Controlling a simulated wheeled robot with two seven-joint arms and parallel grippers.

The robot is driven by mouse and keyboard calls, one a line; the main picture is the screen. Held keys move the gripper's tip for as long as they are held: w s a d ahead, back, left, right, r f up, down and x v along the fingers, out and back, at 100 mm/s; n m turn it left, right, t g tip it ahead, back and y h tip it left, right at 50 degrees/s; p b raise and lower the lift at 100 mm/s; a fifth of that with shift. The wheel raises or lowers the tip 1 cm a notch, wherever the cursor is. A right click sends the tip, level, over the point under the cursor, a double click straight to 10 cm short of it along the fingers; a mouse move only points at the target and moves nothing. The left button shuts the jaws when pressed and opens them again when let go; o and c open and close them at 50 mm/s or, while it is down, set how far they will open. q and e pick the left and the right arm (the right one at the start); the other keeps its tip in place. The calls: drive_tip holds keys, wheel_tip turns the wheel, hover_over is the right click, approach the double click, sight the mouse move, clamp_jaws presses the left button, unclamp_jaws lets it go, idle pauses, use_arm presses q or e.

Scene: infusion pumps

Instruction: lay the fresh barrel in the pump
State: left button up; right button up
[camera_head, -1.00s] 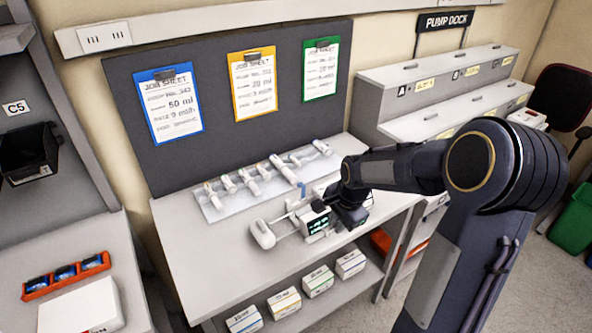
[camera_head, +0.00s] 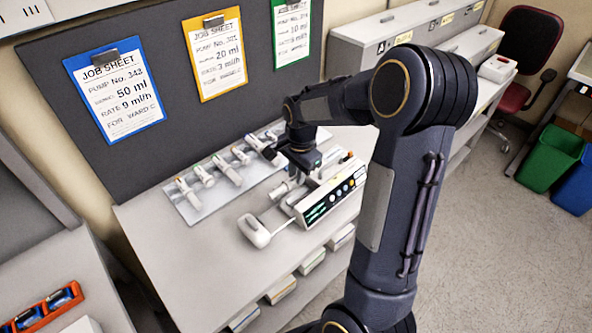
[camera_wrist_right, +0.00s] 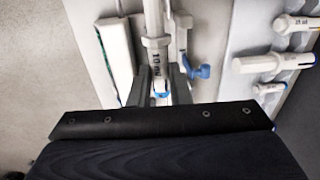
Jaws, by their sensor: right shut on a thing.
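The white pump (camera_head: 330,200), with a lit green screen and buttons, lies on the table, its pale plunger head (camera_head: 255,231) reaching out to the left. My right gripper (camera_head: 300,165) is above the pump's back side, partly hiding it. In the right wrist view the gripper (camera_wrist_right: 160,88) is shut on a pale barrel (camera_wrist_right: 155,45) marked 10 ml. The pump body (camera_wrist_right: 116,50) shows just left of the barrel, and a blue clamp lever (camera_wrist_right: 200,71) to its right. I cannot tell whether the barrel touches the pump's cradle. My left gripper is not in view.
A pale rack (camera_head: 190,207) with several syringes lies behind the pump; some also show at right in the right wrist view (camera_wrist_right: 270,63). Job sheets for 50 ml (camera_head: 115,90) and other sizes hang on the board. The table front (camera_head: 190,265) is clear.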

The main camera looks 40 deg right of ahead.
sight(297, 199)
drive_tip(key=shift+f+b, duration=2.8)
drive_tip(key=shift+f, duration=1)
drive_tip(key=shift+f, duration=0.15)
drive_tip(key=shift+s+a, duration=0.1)
drive_tip(key=o, duration=0.8)
drive_tip(key=shift+f, duration=0.15)
drive_tip(key=shift+o, duration=0.2)
drive_tip(key=shift+s, duration=0.1)
drive_tip(key=shift+r, duration=0.2)
